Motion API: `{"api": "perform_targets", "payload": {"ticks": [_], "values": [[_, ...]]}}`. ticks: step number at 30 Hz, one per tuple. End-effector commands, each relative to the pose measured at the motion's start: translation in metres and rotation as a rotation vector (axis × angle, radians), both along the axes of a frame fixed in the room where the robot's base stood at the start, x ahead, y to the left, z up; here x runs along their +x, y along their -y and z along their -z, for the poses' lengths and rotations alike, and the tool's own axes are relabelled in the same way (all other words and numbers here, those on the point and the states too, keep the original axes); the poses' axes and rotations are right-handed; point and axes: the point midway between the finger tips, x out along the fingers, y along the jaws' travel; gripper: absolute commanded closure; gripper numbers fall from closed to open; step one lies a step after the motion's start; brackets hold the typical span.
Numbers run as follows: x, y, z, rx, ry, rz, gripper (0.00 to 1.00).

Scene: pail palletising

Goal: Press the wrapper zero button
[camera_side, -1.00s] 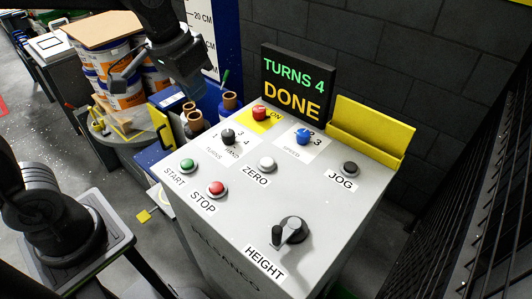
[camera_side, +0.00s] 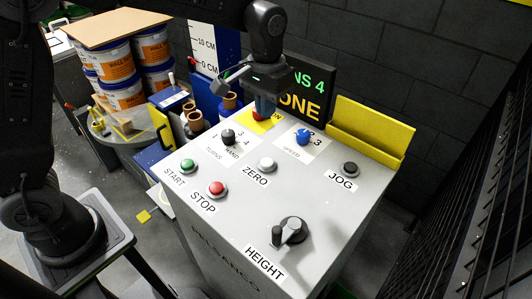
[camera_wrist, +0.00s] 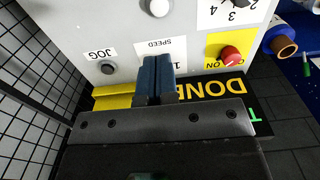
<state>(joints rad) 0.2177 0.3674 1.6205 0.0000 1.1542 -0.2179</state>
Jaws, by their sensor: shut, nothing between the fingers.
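The white zero button (camera_side: 267,164), labelled ZERO, sits in the middle of the grey wrapper panel (camera_side: 330,205). A white button (camera_wrist: 159,8), which looks like the same one, is at the top edge of the wrist view. My gripper (camera_side: 264,106) is above the panel's back edge in the side view, beyond the zero button and apart from it.
Around the zero button are the green START (camera_side: 188,166), red STOP (camera_side: 216,189), black JOG (camera_side: 350,169), HEIGHT knob (camera_side: 290,231), turns knob (camera_side: 228,136) and blue speed knob (camera_side: 303,138). The display (camera_side: 310,92) and yellow tray (camera_side: 370,130) stand up behind. Stacked pails (camera_side: 122,88) are at left.

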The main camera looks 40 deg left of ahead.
Motion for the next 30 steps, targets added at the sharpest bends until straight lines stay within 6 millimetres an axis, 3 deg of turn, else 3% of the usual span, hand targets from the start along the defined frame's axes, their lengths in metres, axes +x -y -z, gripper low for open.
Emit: {"api": "perform_targets", "payload": {"ticks": [8,21,30], "values": [[0.000,0.000,0.013,0.001,-0.002,0.000,1.00],[-0.001,-0.001,0.099,0.001,-0.005,0.000,1.00],[-0.001,-0.001,0.135,0.000,0.001,0.000,1.00]]}}
